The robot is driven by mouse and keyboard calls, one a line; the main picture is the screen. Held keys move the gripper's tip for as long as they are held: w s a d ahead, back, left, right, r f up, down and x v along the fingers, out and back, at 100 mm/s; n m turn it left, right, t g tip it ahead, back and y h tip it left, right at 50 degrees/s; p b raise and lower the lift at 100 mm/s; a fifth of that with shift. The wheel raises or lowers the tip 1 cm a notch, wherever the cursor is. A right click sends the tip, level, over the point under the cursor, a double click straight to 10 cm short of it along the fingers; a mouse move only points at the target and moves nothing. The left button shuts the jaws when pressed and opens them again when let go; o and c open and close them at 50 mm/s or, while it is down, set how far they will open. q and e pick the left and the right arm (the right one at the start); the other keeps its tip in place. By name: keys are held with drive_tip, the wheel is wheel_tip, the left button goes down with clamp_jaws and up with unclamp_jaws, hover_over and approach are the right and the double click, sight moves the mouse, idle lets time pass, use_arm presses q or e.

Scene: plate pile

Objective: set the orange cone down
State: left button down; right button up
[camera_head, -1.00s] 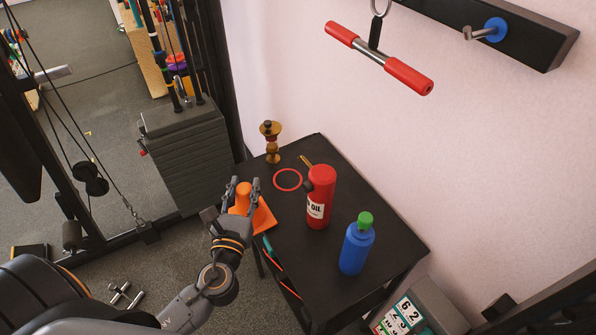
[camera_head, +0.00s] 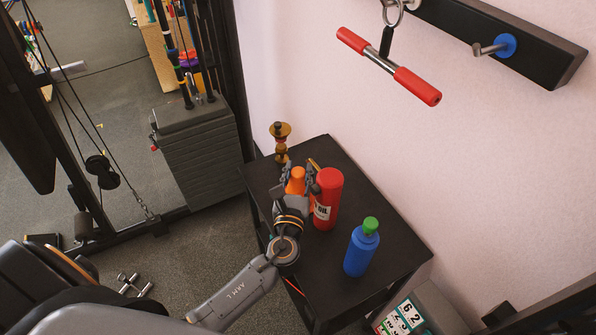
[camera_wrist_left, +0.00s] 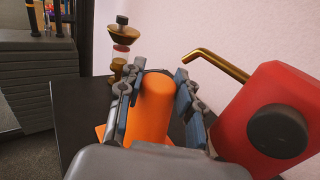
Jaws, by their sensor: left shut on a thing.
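The orange cone (camera_head: 296,182) is between the fingers of my left gripper (camera_head: 298,174), over the black table (camera_head: 345,172). In the left wrist view the cone (camera_wrist_left: 156,104) stands roughly upright, with the fingers (camera_wrist_left: 156,90) on its two sides. I cannot tell whether the base touches the tabletop. My right gripper is in neither view.
A red bottle (camera_head: 328,196) stands close to the right of the gripper. A blue bottle (camera_head: 360,252) with a green cap is nearer the front. A bent gold rod (camera_wrist_left: 215,63) rises behind the gripper.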

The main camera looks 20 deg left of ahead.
use_arm(q)
drive_tip(key=shift+f, duration=0.2)
drive_tip(key=c, duration=1.2)
unclamp_jaws()
drive_tip(key=shift+o, duration=0.2)
drive_tip(key=shift+r, duration=0.1)
